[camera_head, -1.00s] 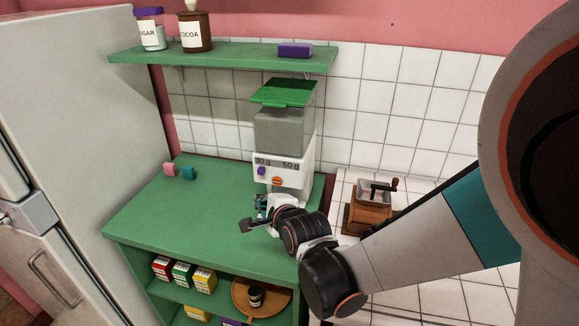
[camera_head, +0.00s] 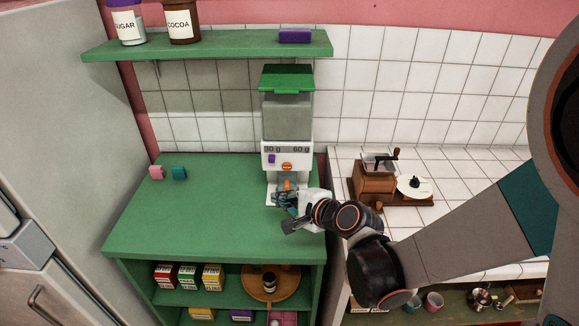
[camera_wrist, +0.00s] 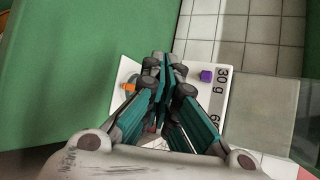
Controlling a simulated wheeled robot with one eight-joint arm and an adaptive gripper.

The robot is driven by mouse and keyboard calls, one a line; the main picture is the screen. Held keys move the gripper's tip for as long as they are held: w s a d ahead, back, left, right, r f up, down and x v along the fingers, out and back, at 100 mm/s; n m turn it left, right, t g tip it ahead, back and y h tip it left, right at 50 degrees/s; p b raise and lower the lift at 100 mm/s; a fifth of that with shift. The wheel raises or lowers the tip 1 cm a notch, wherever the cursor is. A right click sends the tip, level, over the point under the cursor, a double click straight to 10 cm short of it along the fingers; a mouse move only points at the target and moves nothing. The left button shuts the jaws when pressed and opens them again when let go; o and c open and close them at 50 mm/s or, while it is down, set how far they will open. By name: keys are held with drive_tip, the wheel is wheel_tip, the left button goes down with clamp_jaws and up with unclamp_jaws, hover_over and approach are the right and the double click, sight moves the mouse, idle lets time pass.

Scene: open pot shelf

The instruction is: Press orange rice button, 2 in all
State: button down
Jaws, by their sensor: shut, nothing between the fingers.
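The rice dispenser (camera_head: 287,118) stands upright on the green counter, with a green lid, a clear hopper and a white front marked 30 g and 60 g. Its orange button (camera_head: 287,166) sits below and right of the purple button (camera_head: 271,158). My gripper (camera_head: 285,195) is shut and empty in front of the dispenser's lower part, below the orange button in the picture. In the wrist view, the closed fingers (camera_wrist: 163,64) cover part of the white front. The purple button shows there (camera_wrist: 206,76); an orange part (camera_wrist: 129,87) shows left of the fingers. Contact cannot be told.
A coffee grinder (camera_head: 372,185) stands to the right on white tiles. A green shelf (camera_head: 215,47) hangs above.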

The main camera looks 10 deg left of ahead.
sight(287, 167)
idle(0.3)
drive_tip(key=w+a, duration=0.2)
drive_tip(key=w, duration=0.6)
drive_tip(key=shift+w+p, duration=0.35)
idle(1.3)
drive_tip(key=shift+w+a, duration=0.1)
drive_tip(key=shift+w, duration=0.3)
drive_tip(key=shift+w+a, duration=0.1)
drive_tip(key=shift+w, duration=0.25)
idle(0.6)
idle(0.3)
drive_tip(key=shift+s+d+b, duration=0.2)
drive_tip(key=shift+s+b, duration=0.15)
drive_tip(key=shift+s, duration=0.45)
